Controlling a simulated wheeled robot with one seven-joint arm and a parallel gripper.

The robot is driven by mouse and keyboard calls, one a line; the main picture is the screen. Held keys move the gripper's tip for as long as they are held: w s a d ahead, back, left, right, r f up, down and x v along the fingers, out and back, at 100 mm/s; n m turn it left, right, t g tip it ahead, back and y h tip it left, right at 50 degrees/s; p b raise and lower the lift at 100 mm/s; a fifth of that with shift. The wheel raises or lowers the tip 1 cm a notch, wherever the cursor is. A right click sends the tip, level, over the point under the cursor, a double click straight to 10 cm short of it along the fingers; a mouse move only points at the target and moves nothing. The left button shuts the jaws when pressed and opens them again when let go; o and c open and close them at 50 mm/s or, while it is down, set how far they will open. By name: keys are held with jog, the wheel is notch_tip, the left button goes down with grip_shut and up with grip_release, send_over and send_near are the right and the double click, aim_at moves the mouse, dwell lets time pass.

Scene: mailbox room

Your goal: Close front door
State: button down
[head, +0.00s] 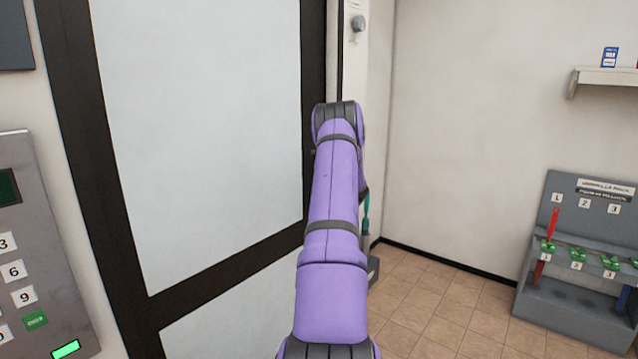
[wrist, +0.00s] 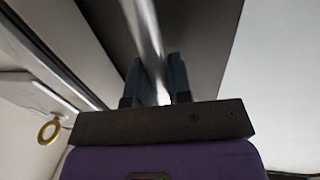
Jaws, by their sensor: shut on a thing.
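The front door (head: 205,120) fills the left half of the head view, with pale panels in a dark frame. Whether it is ajar or flush on its right side I cannot tell, as my purple arm covers part of that edge. In the wrist view a shiny metal bar handle (wrist: 143,28) runs along the dark door frame (wrist: 195,45). My gripper (wrist: 157,78) is shut on this handle, with one finger on each side of it. My gripper is hidden behind my arm in the head view.
A keypad panel (head: 45,255) is on the wall at left. A grey umbrella rack (head: 575,305) with a red umbrella (head: 549,240) stands at right, below a small shelf (head: 605,77). Tiled floor (head: 440,300) between door and rack is clear. A gold ring (wrist: 49,132) shows in the wrist view.

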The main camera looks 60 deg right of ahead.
jog(key=shift+s+d+r, duration=0.1)
jog(key=shift+s+d, duration=0.05)
jog(key=shift+d, duration=0.05)
jog(key=c, duration=1.5)
grip_release()
jog(key=o, duration=0.4)
jog(key=shift+d, duration=0.15)
jog(key=v, duration=1)
jog(key=shift+s+a, duration=0.3)
